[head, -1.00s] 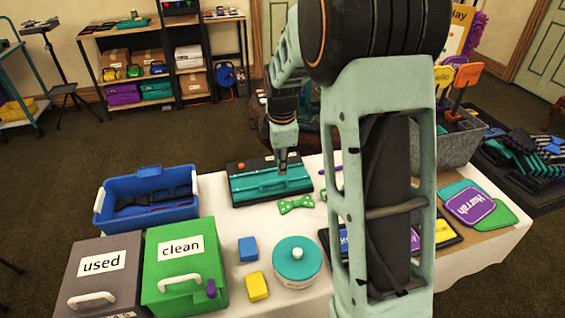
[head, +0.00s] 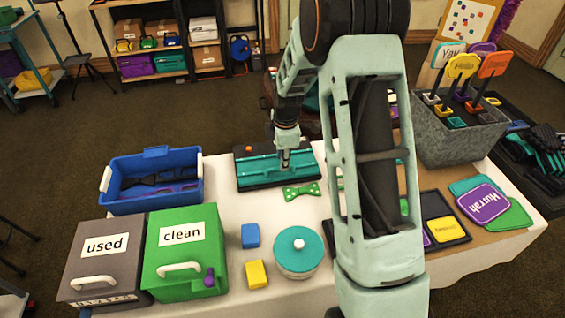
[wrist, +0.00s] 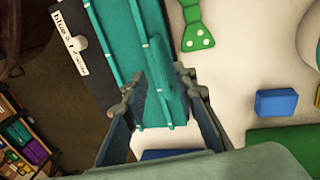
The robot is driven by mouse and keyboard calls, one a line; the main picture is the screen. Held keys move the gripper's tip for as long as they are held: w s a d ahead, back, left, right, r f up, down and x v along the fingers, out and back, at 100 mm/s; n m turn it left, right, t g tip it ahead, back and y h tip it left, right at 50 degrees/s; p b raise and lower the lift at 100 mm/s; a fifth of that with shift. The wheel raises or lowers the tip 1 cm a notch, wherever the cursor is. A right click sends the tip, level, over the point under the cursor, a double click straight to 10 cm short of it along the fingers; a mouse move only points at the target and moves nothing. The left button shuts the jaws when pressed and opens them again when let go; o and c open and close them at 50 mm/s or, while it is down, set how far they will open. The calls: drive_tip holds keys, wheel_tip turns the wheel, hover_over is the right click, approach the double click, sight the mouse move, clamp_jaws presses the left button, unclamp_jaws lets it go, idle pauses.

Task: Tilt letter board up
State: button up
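The teal letter board (head: 253,178) lies low in its dark frame at the back middle of the white table. In the wrist view its teal face (wrist: 118,38) with thin rails and a raised teal bar (wrist: 158,75) runs up the picture. My gripper (head: 285,160) points down over the board's middle. In the wrist view my gripper (wrist: 168,78) has its two fingers spread, with the raised bar between them. Contact between the fingers and the bar cannot be made out.
A green bow tie (head: 301,191) lies just in front of the board. A blue bin (head: 150,204) stands to its left. Green (head: 182,255) and grey (head: 100,265) boxes, a teal-lidded pot (head: 297,250) and two small blocks are nearer. A grey sign crate (head: 440,135) stands right.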

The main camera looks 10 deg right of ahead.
sight(278, 164)
drive_tip(key=shift+w+f, duration=0.15)
drive_tip(key=shift+f, duration=0.5)
drive_tip(key=shift+w+f, duration=0.15)
drive_tip(key=shift+f, duration=0.45)
drive_tip(key=shift+c, duration=0.4)
clamp_jaws()
